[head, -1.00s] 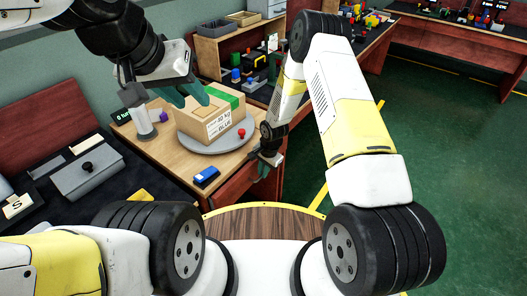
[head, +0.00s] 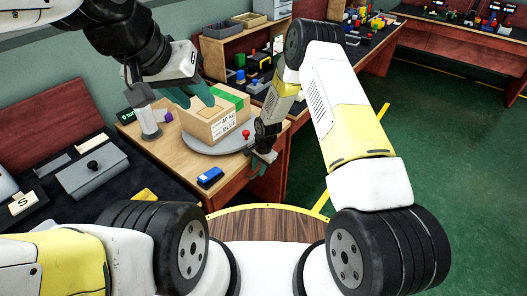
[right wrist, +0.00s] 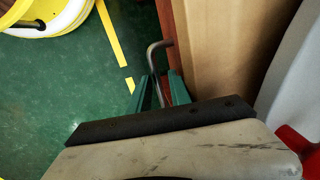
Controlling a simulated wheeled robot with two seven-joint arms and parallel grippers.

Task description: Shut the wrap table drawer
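The wrap table (head: 165,150) stands left of centre in the head view, with a cardboard box (head: 205,125) on a grey turntable (head: 200,145). The red-brown front under its top shows beside my right gripper (head: 263,163). In the right wrist view, the drawer's bent metal handle (right wrist: 153,58) passes between the teal fingers of my right gripper (right wrist: 160,92), which look apart. How far the drawer is out is hard to tell. My left gripper (head: 193,95) is open, with its teal fingers above or beside the box; contact is unclear.
A blue object (head: 210,176) and a red knob (head: 246,134) sit near the table's front edge. A dark bench with a grey lidded box (head: 93,175) is at left. Shelves with parts (head: 245,70) stand behind. Green floor at right is clear.

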